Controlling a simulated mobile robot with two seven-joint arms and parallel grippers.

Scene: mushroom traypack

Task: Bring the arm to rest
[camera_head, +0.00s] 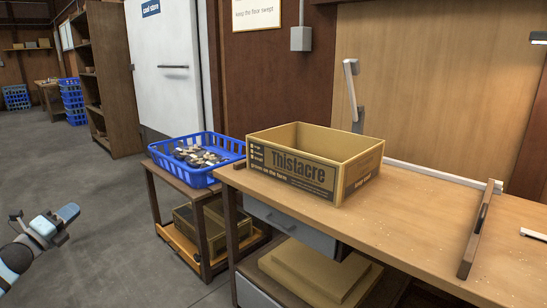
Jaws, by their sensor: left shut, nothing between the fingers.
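My left arm comes in at the lower left, over the grey floor. My left gripper (68,212) is at its end, shut and empty, clear of the side table and the workbench. My right gripper is not in view.
A blue basket (213,178) with several mushrooms stands on a low side table (160,176). A cardboard box marked Thistacre (300,175) stands on the wooden workbench (410,215). The floor (95,180) around my left gripper is free.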

